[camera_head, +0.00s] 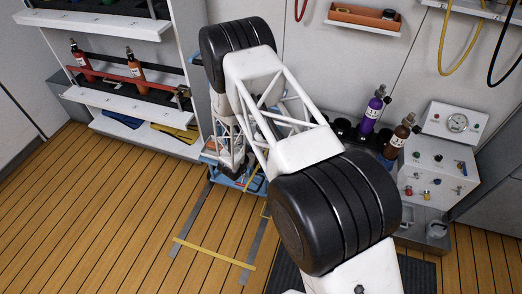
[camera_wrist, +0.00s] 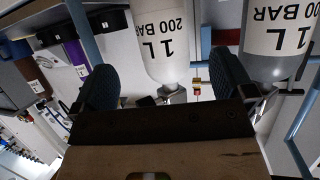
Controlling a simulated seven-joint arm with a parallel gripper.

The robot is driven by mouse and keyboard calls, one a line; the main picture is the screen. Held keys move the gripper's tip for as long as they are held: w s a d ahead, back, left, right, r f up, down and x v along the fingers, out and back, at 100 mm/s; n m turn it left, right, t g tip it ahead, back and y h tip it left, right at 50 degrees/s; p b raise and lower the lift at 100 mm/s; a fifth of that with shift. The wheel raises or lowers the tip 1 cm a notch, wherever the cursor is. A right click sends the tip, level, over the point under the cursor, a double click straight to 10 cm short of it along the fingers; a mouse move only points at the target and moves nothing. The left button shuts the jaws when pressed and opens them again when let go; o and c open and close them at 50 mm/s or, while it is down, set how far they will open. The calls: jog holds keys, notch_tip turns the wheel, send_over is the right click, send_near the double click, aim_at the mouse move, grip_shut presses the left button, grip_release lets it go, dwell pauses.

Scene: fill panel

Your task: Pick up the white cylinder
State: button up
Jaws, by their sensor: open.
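The white cylinder (camera_wrist: 158,35) shows in the wrist view, upside down in the picture, with "1 L 200 BAR" on its body. Its neck and valve (camera_wrist: 172,92) point down in the picture. My gripper (camera_wrist: 166,66) is open, and the cylinder's lower part in the picture appears between its two dark fingers. I cannot tell whether either finger touches it. A second, grey cylinder (camera_wrist: 275,68) with a white label stands to the right, beyond the right finger. In the head view my arm hides the white cylinder and the gripper.
Blue frame bars (camera_wrist: 84,32) run beside the cylinders; the blue rack (camera_head: 240,182) partly shows in the head view. A purple bottle (camera_head: 373,112) and a brown bottle (camera_head: 397,140) stand by a gauge panel (camera_head: 456,122). A shelf (camera_head: 130,98) holds red and orange bottles. Wooden floor is clear at left.

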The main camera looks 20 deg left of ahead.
jog(key=shift+x, duration=1.1)
jog(key=shift+x, duration=2.65)
jog(key=shift+a, duration=0.1)
jog(key=c, duration=1.8)
jog(key=shift+r, duration=0.1)
grip_shut()
